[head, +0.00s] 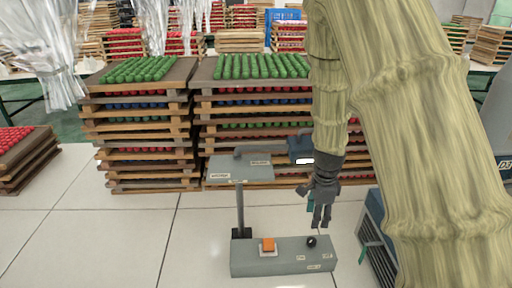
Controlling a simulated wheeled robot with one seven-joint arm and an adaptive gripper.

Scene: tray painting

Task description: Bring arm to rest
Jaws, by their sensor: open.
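My arm, in a yellow-green sleeve, comes down from the top right of the head view. My gripper (322,214) hangs at its end, dark grey, pointing down. Its fingers are apart and I see nothing between them. It is in front of the tray stacks, just right of the grey stand's upper plate, and appears above the right end of the grey control box (285,262). Part of the scene behind the arm is hidden.
The control box bears an orange button (268,245) and a black knob (311,241). A post joins the stand's plate (240,168). Wooden tray stacks (150,130) (215,140) hold green, red and blue pieces. A blue-grey unit (376,245) stands lower right. White floor is clear at lower left.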

